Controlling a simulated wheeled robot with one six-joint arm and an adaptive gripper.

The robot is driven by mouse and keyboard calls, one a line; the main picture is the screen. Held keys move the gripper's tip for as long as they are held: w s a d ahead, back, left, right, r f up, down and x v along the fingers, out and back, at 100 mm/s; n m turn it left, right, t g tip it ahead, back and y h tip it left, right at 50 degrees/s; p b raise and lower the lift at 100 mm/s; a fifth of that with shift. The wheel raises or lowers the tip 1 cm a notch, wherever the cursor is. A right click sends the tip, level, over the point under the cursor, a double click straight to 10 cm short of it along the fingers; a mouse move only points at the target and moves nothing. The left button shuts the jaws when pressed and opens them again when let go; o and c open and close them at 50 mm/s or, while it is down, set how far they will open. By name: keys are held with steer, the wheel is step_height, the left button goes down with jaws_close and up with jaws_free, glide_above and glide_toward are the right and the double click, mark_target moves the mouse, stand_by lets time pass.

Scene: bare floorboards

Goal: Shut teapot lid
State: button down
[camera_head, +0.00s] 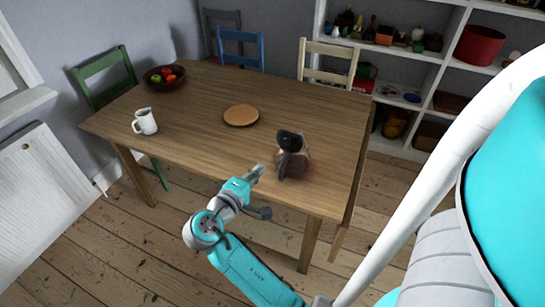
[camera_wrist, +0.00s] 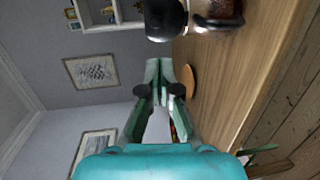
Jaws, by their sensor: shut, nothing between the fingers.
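The teapot (camera_head: 293,163) stands on the wooden table near its front right edge. It has a brownish, glossy body. Its black lid (camera_head: 291,140) stands up above the body and looks open. In the sideways wrist view the teapot body (camera_wrist: 218,10) is at the top, cut by the frame edge, with the round black lid (camera_wrist: 166,18) to its left. My gripper (camera_head: 257,171) is just left of the teapot, over the table's front edge, apart from it. It is shut and empty, and its fingers (camera_wrist: 167,72) show in the wrist view.
The table (camera_head: 200,125) also bears a round wooden board (camera_head: 241,115), a white jug (camera_head: 146,121) and a dark fruit bowl (camera_head: 165,85). Chairs stand around it. A white shelf (camera_head: 420,70) is behind. The tabletop between the board and teapot is clear.

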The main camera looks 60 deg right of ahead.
mark_target(286, 142)
steer(key=shift+g, duration=0.3)
steer(key=d, duration=0.8)
steer(key=d+f, duration=0.1)
steer(key=d, duration=0.4)
steer(key=shift+s+d, duration=0.1)
steer(key=shift+s, duration=0.25)
